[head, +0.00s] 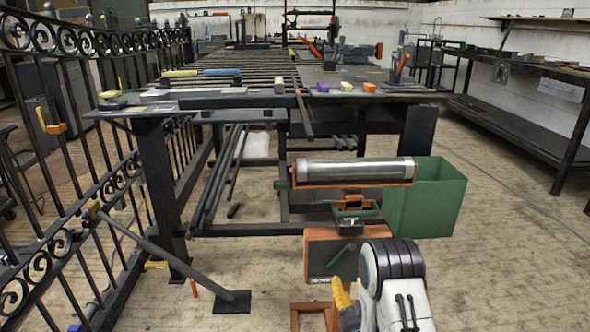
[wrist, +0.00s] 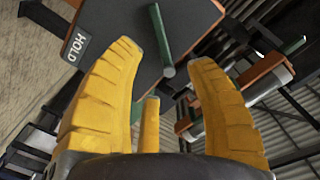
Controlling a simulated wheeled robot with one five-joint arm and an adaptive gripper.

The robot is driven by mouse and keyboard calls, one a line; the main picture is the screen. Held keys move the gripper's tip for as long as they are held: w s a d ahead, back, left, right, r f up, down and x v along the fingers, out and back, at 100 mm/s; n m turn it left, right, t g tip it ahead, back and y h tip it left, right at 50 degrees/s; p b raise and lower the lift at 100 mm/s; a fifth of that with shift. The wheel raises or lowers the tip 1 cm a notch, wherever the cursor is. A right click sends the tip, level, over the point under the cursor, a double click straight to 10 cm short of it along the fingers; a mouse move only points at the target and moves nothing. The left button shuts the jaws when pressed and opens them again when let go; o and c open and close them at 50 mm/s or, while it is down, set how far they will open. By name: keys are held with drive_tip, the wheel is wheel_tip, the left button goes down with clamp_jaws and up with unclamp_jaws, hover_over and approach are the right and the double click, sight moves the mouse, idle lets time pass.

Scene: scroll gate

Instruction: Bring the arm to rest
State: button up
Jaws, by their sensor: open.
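My gripper (head: 343,294) shows in the head view low at the centre, its yellow fingers in front of the dark panel. In the wrist view my gripper (wrist: 166,55) has its yellow fingers spread apart, with nothing held between them. A dark panel with orange edges and a "HOLD" label (wrist: 160,25) lies beyond the fingertips. A green rod (wrist: 161,40) stands out from it and appears between the fingertips; I cannot tell the gap.
A silver roller in an orange cradle (head: 352,172) stands above the panel, beside a green bin (head: 430,197). A slatted workbench (head: 225,103) is behind. A scrolled iron gate (head: 85,170) with a slanted prop (head: 165,260) stands left. Floor at right is clear.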

drive_tip(key=s+r+n+g+p, duration=0.25)
drive_tip(key=r+p, duration=0.75)
drive_tip(key=r, duration=0.5)
drive_tip(key=s+r+n+g+p, duration=0.15)
drive_tip(key=r+g+p, duration=0.25)
drive_tip(key=r+p, duration=0.85)
drive_tip(key=s+r+n+g+p, duration=0.3)
drive_tip(key=s+r+g+p, duration=0.5)
drive_tip(key=s+r+p, duration=1)
drive_tip(key=s+r, duration=1)
drive_tip(key=s, duration=0.1)
drive_tip(key=shift+s+d+r, duration=0.2)
drive_tip(key=shift+r, duration=0.05)
